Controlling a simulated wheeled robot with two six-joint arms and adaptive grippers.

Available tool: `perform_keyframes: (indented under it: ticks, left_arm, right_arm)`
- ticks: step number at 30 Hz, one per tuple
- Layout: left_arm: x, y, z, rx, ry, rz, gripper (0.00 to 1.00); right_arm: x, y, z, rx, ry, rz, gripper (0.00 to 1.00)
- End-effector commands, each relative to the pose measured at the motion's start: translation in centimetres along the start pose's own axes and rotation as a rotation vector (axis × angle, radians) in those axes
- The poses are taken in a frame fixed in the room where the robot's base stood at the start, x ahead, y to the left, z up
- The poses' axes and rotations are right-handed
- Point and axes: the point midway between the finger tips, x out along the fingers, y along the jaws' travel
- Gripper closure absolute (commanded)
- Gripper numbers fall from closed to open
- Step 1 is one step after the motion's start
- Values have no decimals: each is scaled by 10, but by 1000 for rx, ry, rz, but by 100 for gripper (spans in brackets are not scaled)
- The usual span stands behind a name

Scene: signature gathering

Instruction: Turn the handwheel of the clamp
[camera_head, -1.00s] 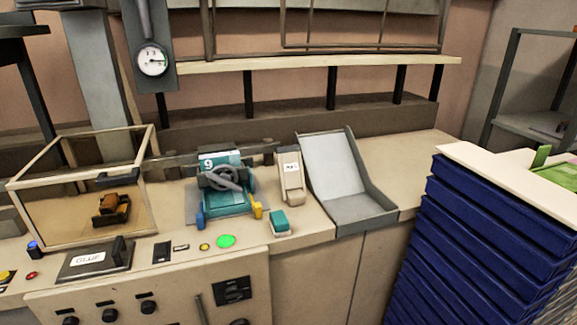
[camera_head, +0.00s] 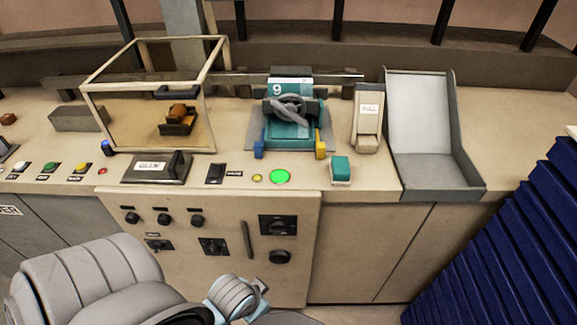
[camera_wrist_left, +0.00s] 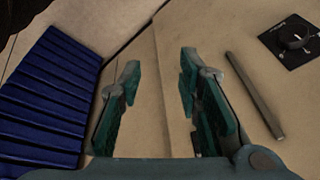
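The teal clamp (camera_head: 289,130), marked 9, stands on the bench top right of the glass-sided case. Its grey handwheel (camera_head: 288,107) faces the front. My left arm shows at the bottom of the head view, below and in front of the bench, well apart from the clamp. My left gripper (camera_wrist_left: 155,100) shows in the left wrist view with its two teal fingers spread and nothing between them. A grey bar handle (camera_wrist_left: 255,95) on the cabinet front lies beyond its right finger. My right gripper is not in view.
The framed case (camera_head: 150,100) stands left of the clamp. A beige labelled device (camera_head: 368,125) and a grey metal chute (camera_head: 425,130) stand to its right. A lit green button (camera_head: 280,176) and a teal-topped block (camera_head: 341,170) lie in front.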

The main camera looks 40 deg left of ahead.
Motion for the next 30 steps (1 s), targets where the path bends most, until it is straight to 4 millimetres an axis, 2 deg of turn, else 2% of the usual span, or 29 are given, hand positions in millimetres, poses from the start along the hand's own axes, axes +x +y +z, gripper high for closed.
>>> perform_keyframes:
  ticks: [1,2,3,6,9,12,15,18,23,30]
  left_arm:
    - [-24,-2,-10,16,29,-10,68]
    - [-40,-9,-24,59,71,-46,68]
    - [-50,-26,-51,162,144,-134,68]
    - [-66,-67,-115,446,266,-404,68]
    - [-92,-99,-172,729,300,-698,68]
    - [-126,-119,-220,988,254,-983,68]
    - [-160,-128,-256,1201,152,-1228,68]
    - [-183,-130,-279,1338,53,-1388,68]
    - [-184,-144,-299,1381,16,-1436,68]
    - [-165,-191,-348,1375,14,-1431,68]
  right_arm:
    - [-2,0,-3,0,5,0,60]
    - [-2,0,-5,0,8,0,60]
    - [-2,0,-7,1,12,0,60]
    - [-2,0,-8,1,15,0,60]
    - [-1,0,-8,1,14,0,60]
    - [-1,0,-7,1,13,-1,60]
    - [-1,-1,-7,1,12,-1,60]
    - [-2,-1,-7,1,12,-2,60]
    - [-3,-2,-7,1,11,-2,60]
    - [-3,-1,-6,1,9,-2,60]
